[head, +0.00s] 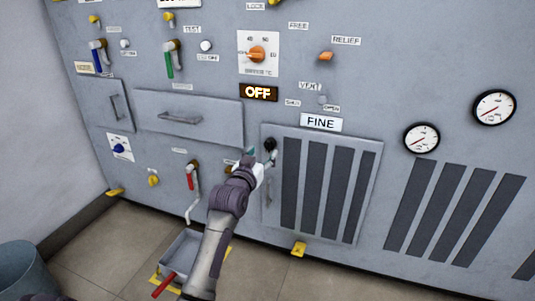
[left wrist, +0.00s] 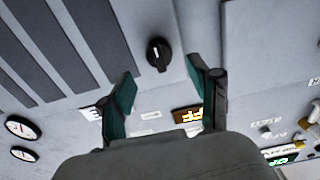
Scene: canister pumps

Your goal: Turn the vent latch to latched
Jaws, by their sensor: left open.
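A black round knob (head: 270,144) sits at the upper left corner of the slatted vent panel (head: 373,165); it appears to be the vent latch. In the left wrist view the knob (left wrist: 159,54) shows a pale pointer mark and lies ahead, between the two teal fingers. My left gripper (head: 249,160) is open and empty, just left of and below the knob in the head view; its fingers (left wrist: 163,72) look apart from the knob. I see no wording beside the knob. My right gripper is not in view.
A drawer (head: 215,126) is above left of the gripper. A red-handled valve (head: 190,180) with a spout stands left of my arm, over a tray (head: 184,244) on the floor. A small VENT knob (head: 322,100) and two gauges (head: 421,138) are to the right.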

